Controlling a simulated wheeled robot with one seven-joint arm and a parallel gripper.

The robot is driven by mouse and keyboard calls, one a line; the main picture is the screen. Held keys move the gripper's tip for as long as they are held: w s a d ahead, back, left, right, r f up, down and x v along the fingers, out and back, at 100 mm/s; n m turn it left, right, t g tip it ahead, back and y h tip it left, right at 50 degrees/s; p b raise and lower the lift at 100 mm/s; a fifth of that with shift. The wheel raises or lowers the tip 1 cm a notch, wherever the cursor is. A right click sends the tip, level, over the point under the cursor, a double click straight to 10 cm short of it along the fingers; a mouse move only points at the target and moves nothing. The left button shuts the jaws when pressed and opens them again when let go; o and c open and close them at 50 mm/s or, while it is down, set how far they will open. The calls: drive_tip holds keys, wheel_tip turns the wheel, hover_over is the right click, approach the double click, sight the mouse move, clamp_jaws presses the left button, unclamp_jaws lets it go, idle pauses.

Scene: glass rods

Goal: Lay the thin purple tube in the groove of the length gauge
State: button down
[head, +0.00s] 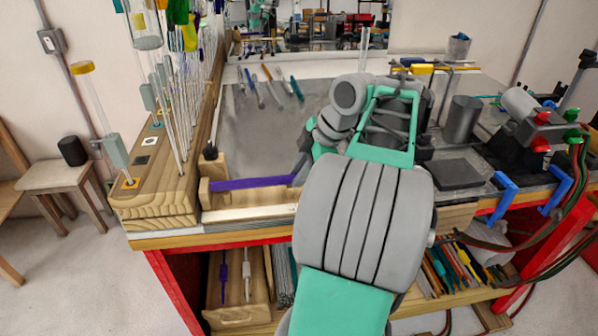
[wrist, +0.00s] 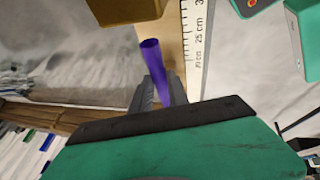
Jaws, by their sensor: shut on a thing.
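The thin purple tube (head: 248,183) runs left to right along the length gauge (head: 250,213) at the table's front edge. Its left end is close to the gauge's wooden end block (head: 205,192). My gripper (head: 299,171) is shut on the tube near its right end, mostly hidden behind my arm. In the wrist view the tube (wrist: 152,58) sticks out from between my fingers (wrist: 160,90) toward the end block (wrist: 125,8), beside the gauge's printed scale (wrist: 195,45). I cannot tell whether the tube rests in the groove or sits just above it.
A wooden rack (head: 165,175) with upright glass rods stands at the left. Several coloured rods (head: 270,85) lie at the back of the grey worktop. Blue clamps (head: 503,195) and a dark block (head: 455,173) are at the right. An open drawer (head: 240,290) lies below.

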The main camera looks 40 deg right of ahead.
drive_tip(key=shift+f+b, duration=0.3)
drive_tip(key=shift+f, duration=0.05)
idle(0.3)
drive_tip(key=c, duration=1.2)
unclamp_jaws()
drive_tip(key=p+v, duration=0.3)
drive_tip(key=v, duration=0.5)
drive_tip(key=w+a+f+m, duration=0.2)
drive_tip(key=w+a+m, duration=0.15)
drive_tip(key=a, duration=0.65)
drive_tip(key=w+a+f+m, duration=0.2)
drive_tip(key=w+a, duration=0.2)
drive_tip(key=a, duration=0.6)
drive_tip(key=s+a+f+m, duration=0.2)
drive_tip(key=s+a+f, duration=0.1)
drive_tip(key=s+a+f+m+h, duration=0.1)
drive_tip(key=s+a+f+m, duration=0.1)
drive_tip(key=a+f, duration=0.1)
drive_tip(key=s+a+f+m+g+h, duration=0.1)
drive_tip(key=s+a+f+m, duration=0.1)
drive_tip(key=s+a, duration=0.1)
drive_tip(key=shift+s+a+f, duration=0.1)
drive_tip(key=shift+s+f, duration=0.2)
drive_tip(key=shift+f, duration=0.1)
